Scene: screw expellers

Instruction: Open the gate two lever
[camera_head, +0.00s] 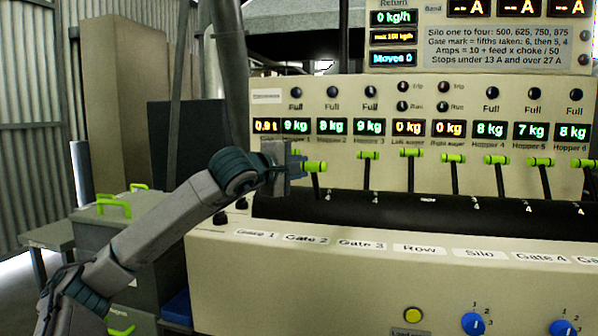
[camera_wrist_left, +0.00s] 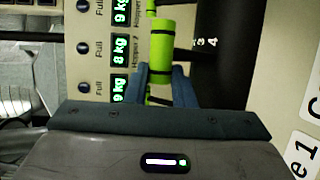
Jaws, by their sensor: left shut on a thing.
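The gate two lever has a bright green cross handle (camera_head: 315,166) on a dark upright shaft, above the "Gate 2" label (camera_head: 306,239). My left gripper (camera_head: 298,166) comes in from the left and is shut on this handle. In the left wrist view, the green handle (camera_wrist_left: 161,45) runs in between the two blue fingers (camera_wrist_left: 158,84), with its far part sticking out past the tips. The gate one lever is mostly hidden behind my gripper. My right gripper is not in view.
The gate three lever (camera_head: 369,156) stands close to the right, with several more green levers beyond it. Hopper displays (camera_head: 330,126) line the panel behind. A dark curved cover (camera_head: 420,212) runs below the levers. Grey boxes with green handles (camera_head: 113,204) stand at left.

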